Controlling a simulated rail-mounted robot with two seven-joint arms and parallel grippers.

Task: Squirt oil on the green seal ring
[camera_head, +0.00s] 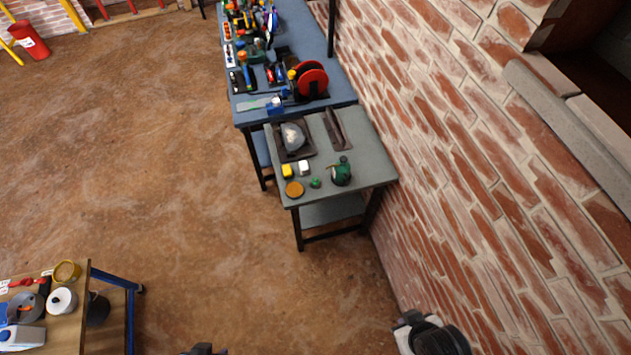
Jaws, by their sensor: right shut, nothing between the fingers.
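A dark green can-like object (341,175), which looks like the oil can, stands near the right front of the small grey table (357,138). A small green piece (315,183) lies just left of it; it may be the green seal ring, but it is too small to tell its shape. My right gripper (432,337) shows at the bottom right, shut and empty, well apart from the table. A dark part at the bottom edge (204,350) may be my left gripper; its fingers cannot be made out.
An orange-brown disc (294,189), a yellow block (287,171), a white block (303,168) and a dark tray (281,150) share the small table. A blue workbench (330,50) with tools adjoins behind. A brick wall (480,150) bounds the right. Open floor (170,170) lies left.

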